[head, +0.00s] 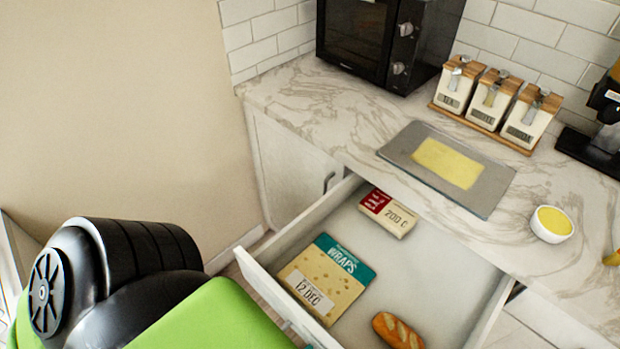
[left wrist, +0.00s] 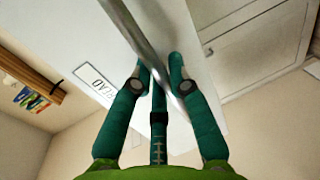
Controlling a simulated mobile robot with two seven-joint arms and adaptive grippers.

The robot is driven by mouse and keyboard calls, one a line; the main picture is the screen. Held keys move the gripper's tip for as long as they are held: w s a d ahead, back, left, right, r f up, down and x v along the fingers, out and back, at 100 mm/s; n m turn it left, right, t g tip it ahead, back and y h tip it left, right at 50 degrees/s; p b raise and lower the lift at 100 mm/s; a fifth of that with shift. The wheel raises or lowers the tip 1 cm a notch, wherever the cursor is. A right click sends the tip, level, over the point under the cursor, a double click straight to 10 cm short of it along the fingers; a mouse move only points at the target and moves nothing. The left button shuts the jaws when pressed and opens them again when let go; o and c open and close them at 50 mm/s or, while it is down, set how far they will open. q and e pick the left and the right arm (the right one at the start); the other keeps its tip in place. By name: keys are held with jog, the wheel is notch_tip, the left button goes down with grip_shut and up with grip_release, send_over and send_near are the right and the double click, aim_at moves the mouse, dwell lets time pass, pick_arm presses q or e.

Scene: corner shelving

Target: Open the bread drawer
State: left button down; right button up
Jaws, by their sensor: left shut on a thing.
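The bread drawer (head: 448,265) is pulled out below the counter in the head view, its inside showing. It holds a pack of wraps (head: 325,278), a small red and cream pack (head: 387,213) and a bread roll (head: 397,331). The left wrist view shows a white drawer front with a label (left wrist: 95,85) ending in "AD" and a metal bar handle (left wrist: 128,28). My left gripper (left wrist: 158,68) has its teal fingers closed around this handle. In the head view my green and black arm hides most of the drawer's front. My right gripper is not in view.
The marble counter (head: 310,105) carries a black microwave (head: 385,40), three canisters (head: 490,100), a grey board with a yellow sheet (head: 448,162) and a white bowl (head: 551,224). A closed cabinet door (head: 290,165) stands left of the drawer, beside a beige wall (head: 110,110).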

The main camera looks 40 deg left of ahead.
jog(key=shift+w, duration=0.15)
pick_arm(q)
jog(key=c, duration=1.2)
grip_release()
jog(key=shift+o, duration=0.2)
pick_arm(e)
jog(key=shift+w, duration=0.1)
pick_arm(q)
jog(key=shift+s, duration=0.1)
jog(key=s+r, duration=0.2)
jog(key=s, duration=0.9)
jog(key=shift+s+r, duration=0.15)
jog(key=shift+s, duration=0.2)
